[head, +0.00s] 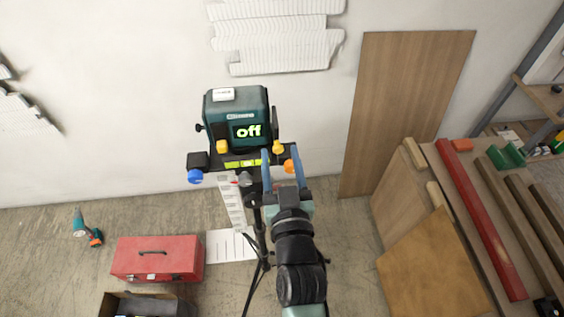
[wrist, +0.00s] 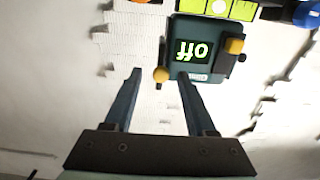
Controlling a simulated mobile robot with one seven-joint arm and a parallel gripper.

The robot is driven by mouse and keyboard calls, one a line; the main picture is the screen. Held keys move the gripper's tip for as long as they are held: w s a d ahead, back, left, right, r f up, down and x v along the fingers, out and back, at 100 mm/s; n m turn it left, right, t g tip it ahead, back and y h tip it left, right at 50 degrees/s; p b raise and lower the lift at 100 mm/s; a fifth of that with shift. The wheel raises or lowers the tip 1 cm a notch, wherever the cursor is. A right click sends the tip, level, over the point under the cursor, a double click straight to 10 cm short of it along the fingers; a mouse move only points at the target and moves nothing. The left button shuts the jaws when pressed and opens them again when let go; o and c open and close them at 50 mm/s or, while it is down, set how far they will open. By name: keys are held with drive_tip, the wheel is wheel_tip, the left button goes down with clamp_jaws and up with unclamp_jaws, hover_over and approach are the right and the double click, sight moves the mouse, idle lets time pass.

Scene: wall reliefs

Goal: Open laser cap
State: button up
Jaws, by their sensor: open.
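The laser (head: 237,112) is a dark teal box on a tripod-mounted platform; its display reads "off". It shows upside down in the wrist view (wrist: 217,73). A yellow knob (head: 278,147) is at its lower right side; another yellow knob (head: 222,147) is at its lower left. No part is clearly marked as the cap. My gripper (head: 282,155) is open in front of the laser's right side. In the wrist view, the right-side yellow knob (wrist: 161,75) appears between my fingertips; contact cannot be told.
The platform has a yellow-green level (head: 243,163), a blue knob (head: 195,177) and an orange knob (head: 290,166). A red toolbox (head: 158,258) and a drill (head: 86,228) are on the floor at left. Wooden boards (head: 437,265) stand at right. The wall is behind the laser.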

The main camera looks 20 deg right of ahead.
drive_tip(key=b+v, duration=0.4)
drive_tip(key=v, duration=0.9)
drive_tip(key=shift+b, duration=0.3)
drive_tip(key=w+a+r+n+t+y, duration=0.1)
drive_tip(key=w+a+r+t, duration=0.15)
drive_tip(key=r, duration=0.45)
drive_tip(key=w+a+r+t+y, duration=0.1)
drive_tip(key=w+r, duration=0.3)
drive_tip(key=r, duration=0.3)
drive_tip(key=w+a+r+n+t+y, duration=0.1)
drive_tip(key=w+a+r+t, duration=0.15)
drive_tip(key=r, duration=0.45)
drive_tip(key=s+a+r+t+y, duration=0.1)
drive_tip(key=s+a+r+t, duration=0.1)
drive_tip(key=r, duration=0.9)
drive_tip(key=s+a+r+n+t+y+b, duration=0.1)
drive_tip(key=s+a+r+t, duration=0.1)
drive_tip(key=r, duration=0.9)
drive_tip(key=shift+s+a+r, duration=0.35)
drive_tip(key=shift+s+a, duration=0.3)
drive_tip(key=shift+a, duration=0.2)
